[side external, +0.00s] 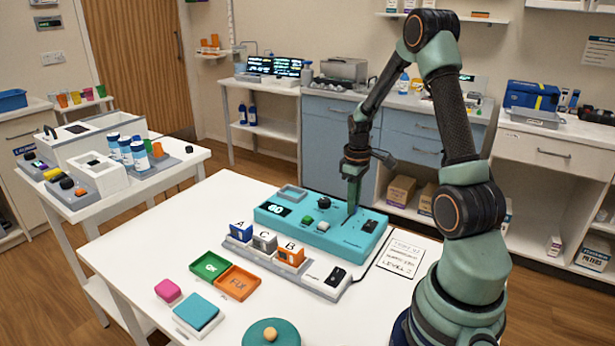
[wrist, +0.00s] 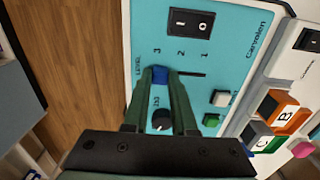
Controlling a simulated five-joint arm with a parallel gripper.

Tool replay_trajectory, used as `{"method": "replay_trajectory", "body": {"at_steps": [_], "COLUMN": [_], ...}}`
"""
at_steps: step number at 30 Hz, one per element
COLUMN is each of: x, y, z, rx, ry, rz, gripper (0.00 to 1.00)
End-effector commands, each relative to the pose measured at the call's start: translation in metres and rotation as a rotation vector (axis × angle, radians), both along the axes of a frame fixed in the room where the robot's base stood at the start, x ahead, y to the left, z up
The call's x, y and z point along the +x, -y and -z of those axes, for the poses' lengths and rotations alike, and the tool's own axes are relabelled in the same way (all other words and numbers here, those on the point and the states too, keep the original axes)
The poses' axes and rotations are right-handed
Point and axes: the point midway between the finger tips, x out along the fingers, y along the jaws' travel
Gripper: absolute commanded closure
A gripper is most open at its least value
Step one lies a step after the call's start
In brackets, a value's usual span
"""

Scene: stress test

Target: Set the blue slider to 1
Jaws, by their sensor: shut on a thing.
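The blue slider (wrist: 160,74) sits on the teal device (wrist: 225,55), at the end of its slot beside the 3 mark. The slot (wrist: 193,74) runs from there past the 2 to the 1 mark. My gripper (wrist: 160,80) is shut on the slider, with one green finger on each side of it. In the side external view my gripper (side external: 352,207) reaches straight down onto the teal device (side external: 340,240). The slider is hidden behind the fingers there.
A black dial (wrist: 161,120), a white button (wrist: 221,98), a green button (wrist: 211,119) and a black rocker switch (wrist: 191,22) lie around the slot. Lettered blocks (side external: 265,241) stand in front of the device. A paper card (side external: 402,254) lies at its right.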

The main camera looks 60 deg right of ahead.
Motion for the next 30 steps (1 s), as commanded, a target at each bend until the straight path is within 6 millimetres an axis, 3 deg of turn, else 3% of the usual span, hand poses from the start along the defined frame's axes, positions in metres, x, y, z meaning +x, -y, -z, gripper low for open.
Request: {"method": "replay_trajectory", "body": {"at_steps": [9, 19, 20, 22, 30], "x": [0.001, 0.000, 0.000, 0.000, 0.000], "y": [-0.054, -0.061, -0.061, -0.061, -0.059], "z": [-0.002, -0.001, -0.001, -0.001, -0.001], "rx": [-0.001, 0.002, 0.002, 0.002, 0.001], "ry": [0.002, -0.004, -0.004, -0.003, -0.001], "rz": [-0.003, -0.004, -0.004, -0.004, -0.001], "gripper": [1.00, 1.00, 0.71, 0.45, 0.45]}}
